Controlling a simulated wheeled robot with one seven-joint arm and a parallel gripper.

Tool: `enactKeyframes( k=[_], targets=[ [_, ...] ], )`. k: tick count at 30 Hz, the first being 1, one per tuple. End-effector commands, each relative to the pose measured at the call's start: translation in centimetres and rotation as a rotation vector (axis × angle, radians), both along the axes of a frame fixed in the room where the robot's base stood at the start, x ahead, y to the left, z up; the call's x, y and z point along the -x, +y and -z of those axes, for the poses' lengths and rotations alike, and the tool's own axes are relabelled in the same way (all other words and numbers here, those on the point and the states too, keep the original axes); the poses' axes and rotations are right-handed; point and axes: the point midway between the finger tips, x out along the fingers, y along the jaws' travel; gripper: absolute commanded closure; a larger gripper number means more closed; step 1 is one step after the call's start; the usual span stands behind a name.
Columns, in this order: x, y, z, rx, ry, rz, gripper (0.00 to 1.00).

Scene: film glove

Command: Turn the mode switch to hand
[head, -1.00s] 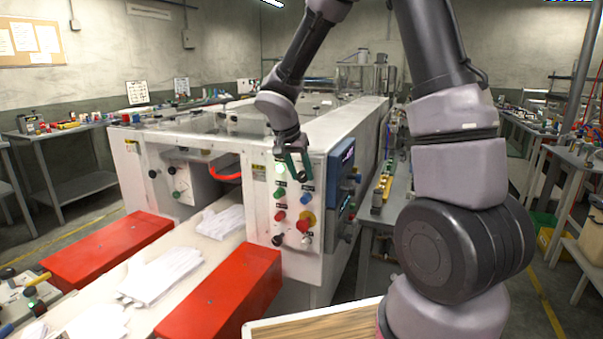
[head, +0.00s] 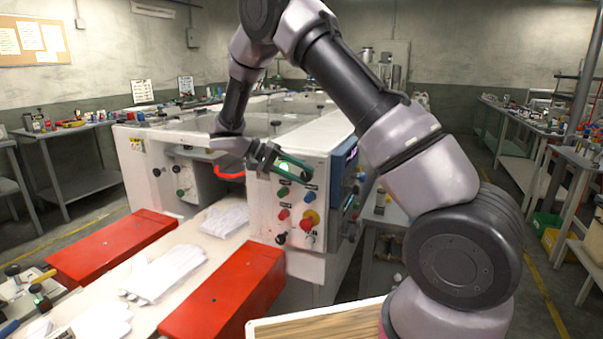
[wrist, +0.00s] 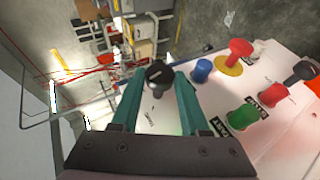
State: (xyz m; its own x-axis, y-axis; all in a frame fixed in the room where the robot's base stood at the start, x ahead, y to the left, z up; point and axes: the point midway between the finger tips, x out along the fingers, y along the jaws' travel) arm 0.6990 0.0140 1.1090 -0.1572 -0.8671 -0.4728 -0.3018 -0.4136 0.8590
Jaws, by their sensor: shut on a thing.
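The mode switch is a black round knob with a pale pointer mark (wrist: 158,73). In the wrist view it sits between the tips of my gripper's green fingers (wrist: 160,82), which close on it from both sides. Small lettering on the white panel beside it is too small to read surely. In the head view my gripper (head: 304,171) reaches across the upper part of the white control panel (head: 265,215), its tips at the upper right corner. The knob is mostly hidden there by the fingers.
Below the knob sit a blue button (head: 306,197), a green button (head: 283,191), a red button (head: 283,214) and a red mushroom button on a yellow ring (head: 308,222). Red covers (head: 225,290) flank a belt with white gloves (head: 165,273).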

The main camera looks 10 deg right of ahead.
Motion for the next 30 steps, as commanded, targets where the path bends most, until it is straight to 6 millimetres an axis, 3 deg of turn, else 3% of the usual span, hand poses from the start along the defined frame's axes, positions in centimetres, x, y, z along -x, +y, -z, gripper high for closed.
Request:
enactKeyframes(
  k=[15, 30],
  targets=[
    [-0.13, 0.33, 0.83, 0.340, 0.244, -0.002, 1.00],
    [-0.12, 0.23, 1.01, 0.445, 0.325, 0.000, 1.00]
  ],
)
